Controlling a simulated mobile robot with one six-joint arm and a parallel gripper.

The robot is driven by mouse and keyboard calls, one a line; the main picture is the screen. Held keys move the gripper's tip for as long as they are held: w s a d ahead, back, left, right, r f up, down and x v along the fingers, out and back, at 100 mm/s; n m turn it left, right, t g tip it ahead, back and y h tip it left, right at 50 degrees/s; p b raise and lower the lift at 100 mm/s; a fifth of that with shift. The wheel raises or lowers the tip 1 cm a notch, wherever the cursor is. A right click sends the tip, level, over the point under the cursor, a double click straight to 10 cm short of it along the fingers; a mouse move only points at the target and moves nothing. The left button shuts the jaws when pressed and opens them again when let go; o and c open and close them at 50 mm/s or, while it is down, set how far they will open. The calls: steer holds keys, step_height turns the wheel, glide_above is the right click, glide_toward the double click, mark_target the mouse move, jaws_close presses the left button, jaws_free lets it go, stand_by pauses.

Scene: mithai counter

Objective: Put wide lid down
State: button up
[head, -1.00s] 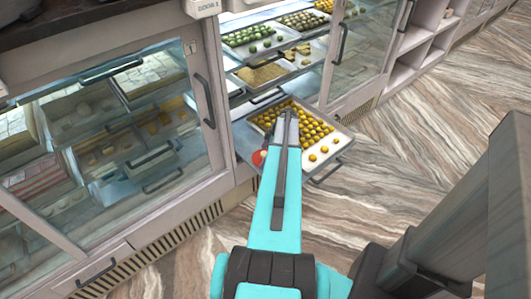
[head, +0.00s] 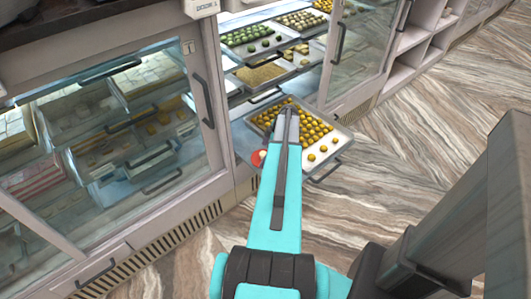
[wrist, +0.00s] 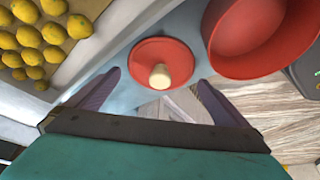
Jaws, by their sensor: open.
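The wide lid is a flat red disc (wrist: 146,52) with a pale beige knob (wrist: 160,76), in the upper middle of the wrist view. It appears to lie level, knob up, on a blue-grey surface. My gripper (wrist: 158,79) is open, with its two fingers apart on either side of the knob and nothing clearly held between them. In the head view my gripper (head: 287,108) is over the pulled-out tray. A small red object (head: 258,158) shows left of my arm there, partly hidden; I cannot tell whether it is the lid.
A red round vessel (wrist: 257,35) stands right of the lid. The pulled-out tray (head: 333,158) holds many yellow sweets (head: 315,128), also close at left in the wrist view (wrist: 38,38). A glass-fronted cabinet (head: 110,140) is at left. Open floor (head: 420,120) lies at right.

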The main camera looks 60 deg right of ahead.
steer(key=v, duration=1)
steer(key=shift+r, duration=0.2)
steer(key=shift+s, duration=0.1)
steer(key=w+a+f+m+g, duration=0.1)
steer(key=w+a+f, duration=0.3)
steer(key=a, duration=0.7)
steer(key=w+a+f+m+g+y, duration=0.1)
steer(key=w+a+f+g, duration=0.15)
steer(key=a+f, duration=0.65)
steer(key=w+a+f+m+g, duration=0.1)
steer(key=w+a+f, duration=0.25)
steer(key=a, duration=0.95)
steer(key=s+a+f+m+g, duration=0.1)
steer(key=s+a+f, duration=0.15)
steer(key=a, duration=0.45)
steer(key=s+a+f+g, duration=0.2)
steer(key=a+f, duration=0.1)
steer(key=a, duration=0.5)
steer(key=s+a+f+m+g+h, duration=0.1)
steer(key=s+a+f+h, duration=0.2)
steer(key=s+a, duration=0.8)
steer(key=shift+s+a+f+g, duration=0.15)
steer(key=shift+s+f+g, duration=0.2)
steer(key=shift+s+f, duration=0.15)
